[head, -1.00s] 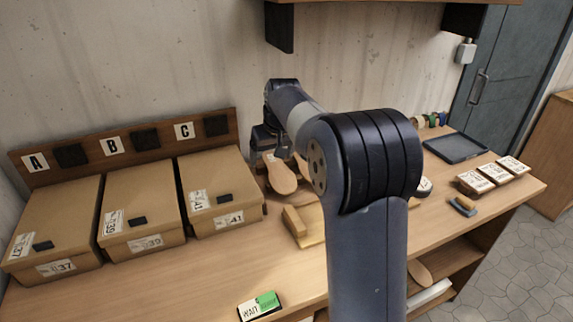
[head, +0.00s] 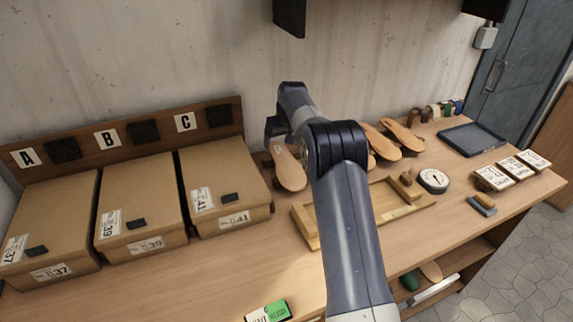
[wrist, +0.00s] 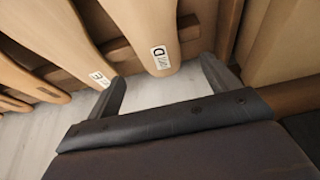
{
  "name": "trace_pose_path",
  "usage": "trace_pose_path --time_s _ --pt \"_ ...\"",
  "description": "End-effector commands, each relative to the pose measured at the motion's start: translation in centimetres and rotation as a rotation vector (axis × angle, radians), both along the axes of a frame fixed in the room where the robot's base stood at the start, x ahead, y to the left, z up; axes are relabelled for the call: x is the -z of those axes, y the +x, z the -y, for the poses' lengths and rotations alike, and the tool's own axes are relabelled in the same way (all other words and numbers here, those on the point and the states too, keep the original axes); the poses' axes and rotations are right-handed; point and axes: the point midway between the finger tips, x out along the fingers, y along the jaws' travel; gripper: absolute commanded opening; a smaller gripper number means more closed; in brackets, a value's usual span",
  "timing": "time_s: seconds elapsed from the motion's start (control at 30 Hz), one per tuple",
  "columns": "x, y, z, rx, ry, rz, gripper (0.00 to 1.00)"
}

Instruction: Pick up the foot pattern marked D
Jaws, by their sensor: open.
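The foot pattern marked D (wrist: 140,18) is a light wooden sole shape with a white label reading D near its end. In the wrist view that end lies around the gap between the fingertips of my gripper (wrist: 166,80), which is open with nothing clamped. In the head view a foot pattern (head: 290,172) leans near the wall, right below my gripper (head: 277,135); its label is too small to read. A pattern marked E (wrist: 72,48) stands to the left in the wrist view, outside the left finger.
More foot patterns (head: 402,136) stand right of my arm. Cardboard boxes (head: 225,180) stand close on the left. A wooden tray (head: 385,214) and a round dial (head: 433,180) lie in front. The bench front is mostly clear.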

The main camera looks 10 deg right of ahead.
Motion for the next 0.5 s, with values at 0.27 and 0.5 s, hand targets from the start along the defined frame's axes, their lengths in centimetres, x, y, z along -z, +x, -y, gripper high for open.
trace_pose_path --time_s 0.27,0.5 --pt "2.9 1.0 -0.1 0.0 0.0 -0.003 0.83" --pt "4.8 1.8 -0.3 0.0 0.0 0.001 0.83"
